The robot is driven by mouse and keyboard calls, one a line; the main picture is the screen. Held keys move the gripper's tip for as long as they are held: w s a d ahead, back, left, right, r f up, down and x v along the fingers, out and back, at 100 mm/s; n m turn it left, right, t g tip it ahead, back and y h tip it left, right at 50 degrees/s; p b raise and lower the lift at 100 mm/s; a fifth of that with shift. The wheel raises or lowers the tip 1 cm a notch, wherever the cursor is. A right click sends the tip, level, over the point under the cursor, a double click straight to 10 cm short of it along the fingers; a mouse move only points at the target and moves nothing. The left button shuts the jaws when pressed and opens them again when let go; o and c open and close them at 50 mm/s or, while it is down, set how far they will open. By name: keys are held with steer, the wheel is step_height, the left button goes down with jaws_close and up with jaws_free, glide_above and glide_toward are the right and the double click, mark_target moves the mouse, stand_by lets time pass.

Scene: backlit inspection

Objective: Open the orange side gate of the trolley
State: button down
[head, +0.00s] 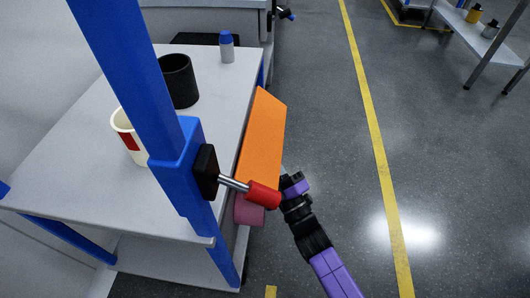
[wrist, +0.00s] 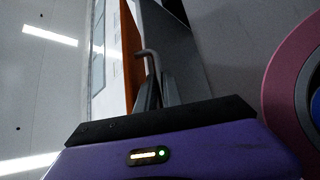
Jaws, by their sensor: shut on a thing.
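The orange side gate (head: 264,135) stands along the right side of the grey trolley (head: 80,150). How far it stands open I cannot tell. In the wrist view the gate (wrist: 131,50) shows as a narrow upright orange strip. A thin bent metal handle (wrist: 146,54) stands beside it. My gripper (wrist: 157,88) is shut on this handle, its grey fingers on either side of the rod. In the head view my purple and black wrist is right of the gate's near lower end; the fingertips and handle are hidden there.
A red-ended lever (head: 262,194) juts from the trolley's blue post (head: 140,75), close to my wrist. A pink round thing (head: 248,210) is below it. A black cup (head: 179,82), a cream mug (head: 127,135) and a blue-capped bottle (head: 227,48) stand on top.

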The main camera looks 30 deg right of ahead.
steer(key=c, duration=1.5)
jaws_free()
steer(key=shift+f, duration=0.1)
steer(key=p+v, duration=0.1)
steer(key=v, duration=0.7)
steer(key=shift+p, duration=0.35)
steer(key=shift+a, duration=0.1)
steer(key=s+a+m+g+h, duration=0.1)
steer(key=s+m+g, duration=0.4)
steer(key=s, duration=1.1)
steer(key=s+a+r+m+g, duration=0.1)
steer(key=s+r+m+g, duration=0.1)
steer(key=s+r+m, duration=0.3)
steer(key=s+r+m+g, duration=0.1)
steer(key=s+r+m, duration=0.15)
steer(key=s, duration=0.55)
step_height(320, 180, up, 33)
steer(key=p, duration=3.4)
steer(key=shift+w+r, duration=0.2)
steer(key=shift+w, duration=0.05)
